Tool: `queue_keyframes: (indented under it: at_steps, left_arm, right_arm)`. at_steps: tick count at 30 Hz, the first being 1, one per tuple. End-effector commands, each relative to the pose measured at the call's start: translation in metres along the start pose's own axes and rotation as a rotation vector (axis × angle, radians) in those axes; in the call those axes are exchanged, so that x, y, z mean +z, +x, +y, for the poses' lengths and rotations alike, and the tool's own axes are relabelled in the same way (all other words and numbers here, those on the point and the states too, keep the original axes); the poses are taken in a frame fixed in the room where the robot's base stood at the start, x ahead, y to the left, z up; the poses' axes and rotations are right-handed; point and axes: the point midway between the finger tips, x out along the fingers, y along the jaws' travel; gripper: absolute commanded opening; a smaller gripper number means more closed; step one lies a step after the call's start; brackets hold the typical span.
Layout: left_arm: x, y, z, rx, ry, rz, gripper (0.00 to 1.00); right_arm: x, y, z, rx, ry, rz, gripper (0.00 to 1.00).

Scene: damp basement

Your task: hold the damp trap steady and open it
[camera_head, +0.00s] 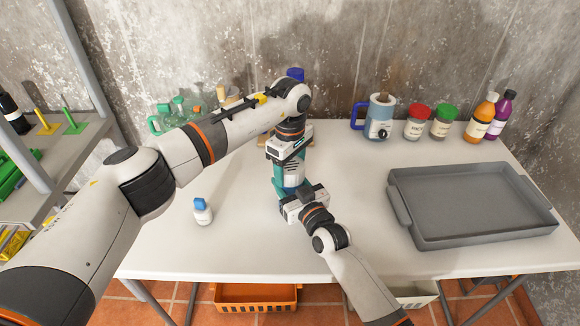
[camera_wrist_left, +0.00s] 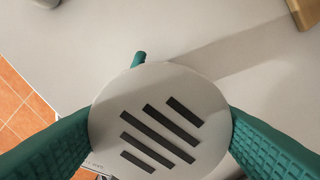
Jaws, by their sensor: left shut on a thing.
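The damp trap shows in the left wrist view as a round white lid (camera_wrist_left: 160,120) with dark slanted slots. My left gripper (camera_head: 291,165) is shut on the lid, one teal finger on each side of it. In the head view the trap is mostly hidden between my two grippers over the middle of the table. My right gripper (camera_head: 293,189) comes in low from the front, at the trap's lower part. One of its teal fingertips (camera_wrist_left: 140,58) shows beyond the lid. Whether its jaws press on the body is hidden.
A small white bottle with a blue cap (camera_head: 202,211) stands left on the white table (camera_head: 240,245). A grey tray (camera_head: 470,205) lies right. A blue-handled mug (camera_head: 380,117), jars (camera_head: 418,124) and bottles (camera_head: 500,115) line the back. The front middle is clear.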

Motion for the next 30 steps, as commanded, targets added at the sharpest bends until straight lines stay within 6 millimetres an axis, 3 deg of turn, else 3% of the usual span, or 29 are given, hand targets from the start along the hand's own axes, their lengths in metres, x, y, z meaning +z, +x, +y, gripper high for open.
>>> queue_keyframes:
  at_steps: [30]
  left_arm:
    - [-0.0004,-0.0020,0.0005,0.000,-2.126,0.001,0.38]
  right_arm:
    - [-0.0020,-0.0004,-0.0005,-0.001,0.000,0.004,0.00]
